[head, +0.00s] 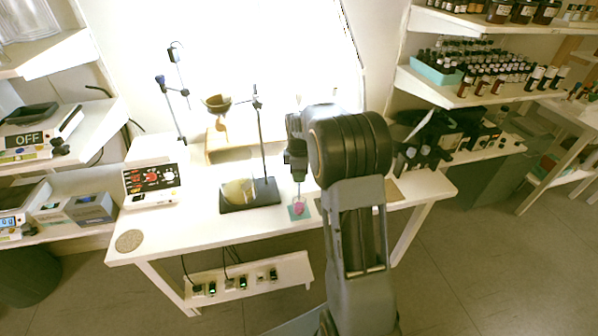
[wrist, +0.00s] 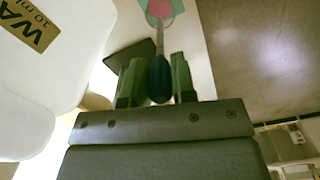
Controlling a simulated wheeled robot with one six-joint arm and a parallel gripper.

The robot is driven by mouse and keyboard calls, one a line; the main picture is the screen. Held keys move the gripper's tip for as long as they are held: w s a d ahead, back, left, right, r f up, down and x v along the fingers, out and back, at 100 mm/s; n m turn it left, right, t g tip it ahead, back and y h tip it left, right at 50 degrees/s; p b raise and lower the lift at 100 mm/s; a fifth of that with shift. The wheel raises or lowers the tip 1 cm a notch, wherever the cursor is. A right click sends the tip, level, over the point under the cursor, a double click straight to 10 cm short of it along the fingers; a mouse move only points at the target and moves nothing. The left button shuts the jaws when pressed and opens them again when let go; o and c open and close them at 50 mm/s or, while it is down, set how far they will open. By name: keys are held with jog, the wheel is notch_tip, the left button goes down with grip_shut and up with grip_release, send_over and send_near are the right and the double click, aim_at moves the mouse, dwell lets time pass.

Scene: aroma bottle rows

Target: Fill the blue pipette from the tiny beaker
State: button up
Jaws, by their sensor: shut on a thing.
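My gripper (wrist: 157,68) is shut on the dark blue bulb of the blue pipette (wrist: 160,84), which sits between the two fingers in the wrist view. The thin pipette stem runs from the bulb toward the tiny beaker (wrist: 159,9), which holds pink liquid. In the head view the beaker (head: 299,206) stands on a small teal mat (head: 294,216), and my gripper (head: 297,172) is right above it. The stem's end overlaps the beaker in the wrist view; I cannot tell whether the tip is in the liquid.
A white vessel with a tan label (wrist: 35,25) fills the wrist view's left side. On the white table (head: 200,217), a dark stand base (head: 262,198) is left of the mat, and a white instrument (head: 150,188) is farther left. The table's front left is mostly clear.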

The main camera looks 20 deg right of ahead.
jog(key=shift+f+b, duration=1.8)
jog(key=shift+f, duration=1.35)
jog(key=c, duration=0.3)
